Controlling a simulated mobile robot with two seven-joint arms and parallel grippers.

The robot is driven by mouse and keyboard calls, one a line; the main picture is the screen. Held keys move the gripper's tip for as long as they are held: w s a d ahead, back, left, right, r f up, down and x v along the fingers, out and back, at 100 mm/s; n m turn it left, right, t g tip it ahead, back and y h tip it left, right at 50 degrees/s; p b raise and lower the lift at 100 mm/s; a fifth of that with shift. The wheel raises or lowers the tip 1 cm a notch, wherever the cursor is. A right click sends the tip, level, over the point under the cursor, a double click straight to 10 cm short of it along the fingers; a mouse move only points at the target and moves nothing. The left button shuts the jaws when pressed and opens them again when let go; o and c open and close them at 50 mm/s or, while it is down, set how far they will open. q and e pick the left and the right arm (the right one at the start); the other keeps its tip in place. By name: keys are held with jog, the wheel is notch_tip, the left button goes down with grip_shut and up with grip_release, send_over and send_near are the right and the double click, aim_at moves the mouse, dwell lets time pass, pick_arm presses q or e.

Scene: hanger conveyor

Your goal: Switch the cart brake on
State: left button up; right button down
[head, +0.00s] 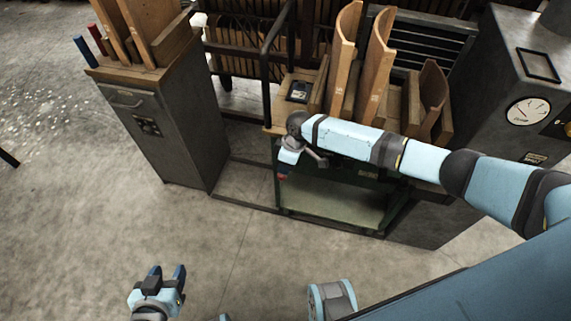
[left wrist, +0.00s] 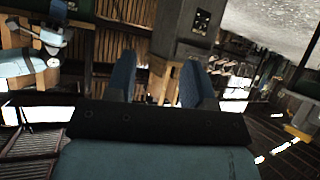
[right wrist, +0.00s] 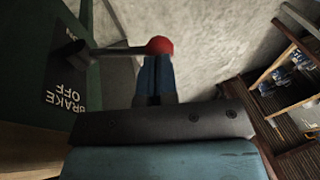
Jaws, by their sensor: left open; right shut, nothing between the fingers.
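The brake lever (right wrist: 112,50) is a dark bar with a red knob (right wrist: 159,46) at its end, on the green side of the cart (right wrist: 25,75). A dark plate (right wrist: 66,92) beside its pivot reads "BRAKE OFF". My right gripper (right wrist: 154,60) is shut and empty, its blue fingertips right at the knob; I cannot tell whether they touch it. In the head view, my right gripper (head: 283,170) is beside the front left of the green cart (head: 335,200), partly hidden by its wrist. My left gripper (head: 166,272) is open and empty over the floor.
A grey cabinet (head: 160,130) with wooden pieces on top stands left of the cart. Tall curved wooden parts (head: 345,50) stand on the cart top. A grey machine with a dial (head: 527,112) is at right. The floor (head: 225,250) in front is clear.

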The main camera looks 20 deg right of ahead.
pick_arm(q)
jog(key=shift+r, duration=0.1)
pick_arm(e)
jog(key=shift+s, duration=0.1)
jog(key=shift+s+a+f+t+p, duration=0.25)
jog(key=shift+t+p, duration=0.15)
jog(key=shift+p, duration=0.25)
jog(key=shift+s+a+f+t+h+p, duration=0.25)
jog(key=shift+s+f+t+h+p, duration=0.2)
jog(key=shift+p, duration=0.35)
pick_arm(q)
jog(key=shift+s+a+r+p, duration=0.25)
jog(key=shift+a+r+p, duration=0.05)
jog(key=shift+r+p, duration=0.4)
pick_arm(e)
notch_tip(320, 180, down, 9)
jog(key=s+t+h, duration=0.1)
jog(key=t+h, duration=0.2)
jog(key=t, duration=0.1)
jog(key=shift+a+n, duration=0.3)
jog(key=shift+a, duration=0.1)
pick_arm(q)
jog(key=shift+d+r, duration=0.1)
jog(key=shift+d, duration=0.15)
pick_arm(e)
jog(key=shift+s+f+t, duration=0.15)
jog(key=shift+f+t, duration=0.1)
